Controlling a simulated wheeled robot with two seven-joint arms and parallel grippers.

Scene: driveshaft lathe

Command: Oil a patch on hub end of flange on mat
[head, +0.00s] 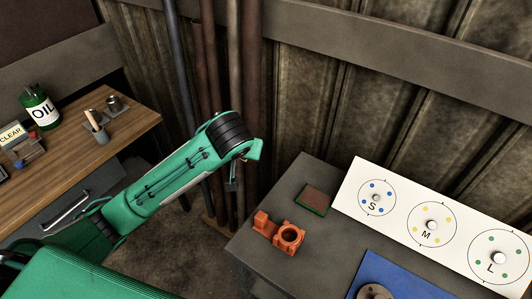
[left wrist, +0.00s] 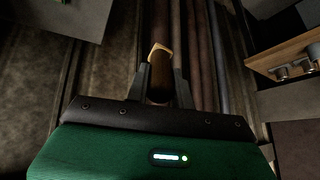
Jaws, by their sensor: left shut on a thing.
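My left gripper (head: 232,182) hangs at the end of the green arm, in the gap between the wooden bench and the grey table. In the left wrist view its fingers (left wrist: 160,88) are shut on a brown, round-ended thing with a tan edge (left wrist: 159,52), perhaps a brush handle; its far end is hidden. The flange (head: 374,291) is a grey-brown disc on the blue mat (head: 410,279), cut off by the bottom edge of the head view. The green oil can (head: 41,108) stands on the wooden bench. My right gripper is not in view.
The grey table (head: 290,180) holds an orange fixture (head: 289,238), a green-edged brown pad (head: 313,199) and a white board (head: 400,215) marked S, M, L. On the wooden bench (head: 60,175) stand a grey cup with a handle in it (head: 97,127) and a CLEAR sign (head: 11,135). Pipes run along the wall.

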